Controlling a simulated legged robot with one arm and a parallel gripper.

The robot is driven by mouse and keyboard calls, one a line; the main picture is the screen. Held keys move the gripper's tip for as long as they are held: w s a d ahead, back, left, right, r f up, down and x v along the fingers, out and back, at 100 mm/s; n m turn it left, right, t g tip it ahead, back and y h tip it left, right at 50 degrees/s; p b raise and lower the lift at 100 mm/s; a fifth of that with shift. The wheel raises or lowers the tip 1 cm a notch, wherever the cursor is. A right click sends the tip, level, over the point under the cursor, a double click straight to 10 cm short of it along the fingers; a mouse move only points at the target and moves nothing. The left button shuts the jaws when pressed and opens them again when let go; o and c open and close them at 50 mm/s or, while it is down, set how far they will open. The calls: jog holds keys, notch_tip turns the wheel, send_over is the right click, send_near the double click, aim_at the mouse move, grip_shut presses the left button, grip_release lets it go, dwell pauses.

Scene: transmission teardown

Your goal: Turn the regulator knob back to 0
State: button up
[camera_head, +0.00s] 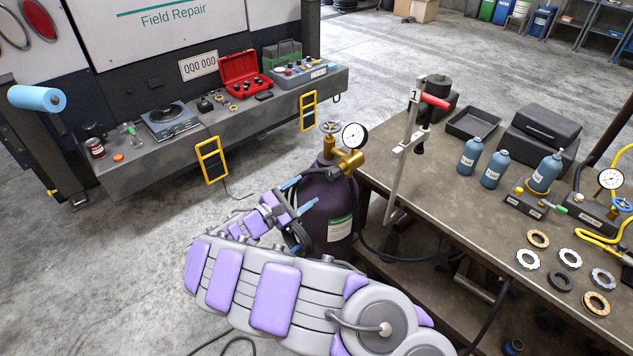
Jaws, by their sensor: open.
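A dark purple gas cylinder (333,207) stands on the floor at the left end of the workbench. A brass regulator (347,161) sits at its top, with a round white gauge (355,136) and a small valve handwheel (330,127). The regulator knob's setting and the gauge reading are too small to tell. My gripper (308,190) is open, with its blue-tipped fingers in front of the cylinder's upper left side, just below and left of the regulator. I cannot tell whether it touches anything. No object shows between the fingers.
The workbench (455,205) at the right holds blue bottles (495,170), several rings (570,258) and another gauge (611,180). A white stand (405,150) with a red handle rises beside the cylinder. A grey vehicle shelf (190,148) carries tools at the left. Open floor lies between.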

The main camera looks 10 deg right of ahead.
jog(key=v, duration=0.7)
jog(key=shift+s+a+p, duration=0.25)
jog(key=shift+a+p, duration=0.05)
jog(key=shift+d, duration=0.1)
jog(key=s+d+r+m+g+h, duration=0.25)
jog(key=d+r+m+g, duration=0.6)
jog(key=d, duration=0.65)
jog(key=s+d+r+m+g+y+b, duration=0.2)
jog(key=s+d+r+m+g+y, duration=0.25)
jog(key=s+d, duration=0.65)
jog(key=s+d+m+g+y, duration=0.15)
jog(key=s+m+y, duration=0.35)
jog(key=s, duration=0.9)
jog(key=s+a+f+t+y, duration=0.1)
jog(key=s+a+f+y, duration=0.2)
jog(key=s+a, duration=0.2)
jog(key=s+a+f+m+t+y+b, duration=0.1)
jog(key=s+a+f+y, duration=0.1)
jog(key=s+a+y, duration=0.2)
jog(key=s+a, duration=0.2)
jog(key=s, duration=0.2)
jog(key=shift+s+f+y, duration=0.2)
jog(key=shift+f+y, duration=0.1)
jog(key=shift+f, duration=0.1)
